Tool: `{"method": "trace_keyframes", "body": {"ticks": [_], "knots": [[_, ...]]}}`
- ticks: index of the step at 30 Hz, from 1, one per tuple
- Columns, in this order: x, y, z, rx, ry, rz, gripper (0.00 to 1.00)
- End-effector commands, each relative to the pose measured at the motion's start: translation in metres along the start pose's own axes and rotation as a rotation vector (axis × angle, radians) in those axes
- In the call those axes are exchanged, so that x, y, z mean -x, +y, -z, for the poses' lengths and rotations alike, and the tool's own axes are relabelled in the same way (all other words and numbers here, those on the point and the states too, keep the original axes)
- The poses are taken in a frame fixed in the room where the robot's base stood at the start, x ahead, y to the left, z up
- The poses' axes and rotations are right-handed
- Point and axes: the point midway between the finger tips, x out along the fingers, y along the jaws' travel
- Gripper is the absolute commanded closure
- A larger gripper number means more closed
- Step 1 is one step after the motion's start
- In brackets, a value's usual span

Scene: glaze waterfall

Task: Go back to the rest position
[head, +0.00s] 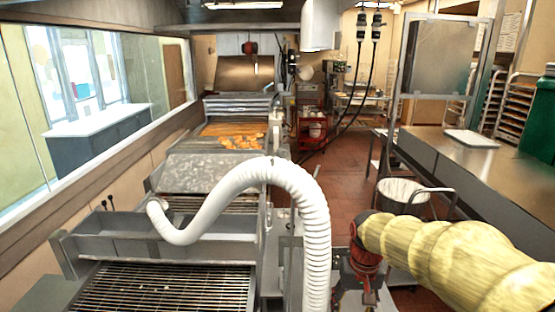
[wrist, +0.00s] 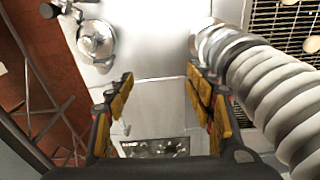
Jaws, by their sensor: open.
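My gripper (wrist: 160,95) is open in the wrist view, its two yellow-padded fingers apart with nothing between them. Beyond the fingers is a pale metal machine panel (wrist: 150,50). In the head view my arm reaches in from the lower right in a yellow sleeve, and its dark and red end is beside the conveyor machine. The fingertips cannot be made out there. A white ribbed hose (head: 315,230) arches over the machine, left of my arm. It also shows close to the right finger in the wrist view (wrist: 265,85); I cannot tell if they touch.
A wire conveyor (head: 160,290) fills the lower left, with orange pieces (head: 230,137) on the belt farther back. A steel counter (head: 500,170) with a pale tray (head: 470,139) runs along the right. A white bucket (head: 402,192) stands near my arm. Red tiled floor (head: 345,160) is open in the middle.

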Motion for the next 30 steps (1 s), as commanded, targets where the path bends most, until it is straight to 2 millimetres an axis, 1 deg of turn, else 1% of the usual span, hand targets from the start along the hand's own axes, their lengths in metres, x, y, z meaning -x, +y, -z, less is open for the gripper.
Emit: {"method": "trace_keyframes", "body": {"ticks": [1, 5, 9, 15, 18, 20, 22, 25, 30], "knots": [[-0.004, 0.001, -0.019, 0.011, 0.023, 0.002, 0.46], [-0.006, 0.005, -0.065, 0.040, 0.074, 0.004, 0.46], [-0.014, 0.008, -0.113, 0.063, 0.136, 0.005, 0.46], [-0.034, 0.013, -0.174, 0.072, 0.239, 0.008, 0.46], [-0.044, 0.014, -0.197, 0.072, 0.292, 0.010, 0.46], [-0.046, 0.015, -0.206, 0.071, 0.328, 0.012, 0.46], [-0.044, 0.015, -0.211, 0.071, 0.372, 0.013, 0.46], [-0.040, 0.015, -0.213, 0.071, 0.420, 0.015, 0.46], [-0.042, 0.015, -0.213, 0.071, 0.426, 0.015, 0.46]]}}
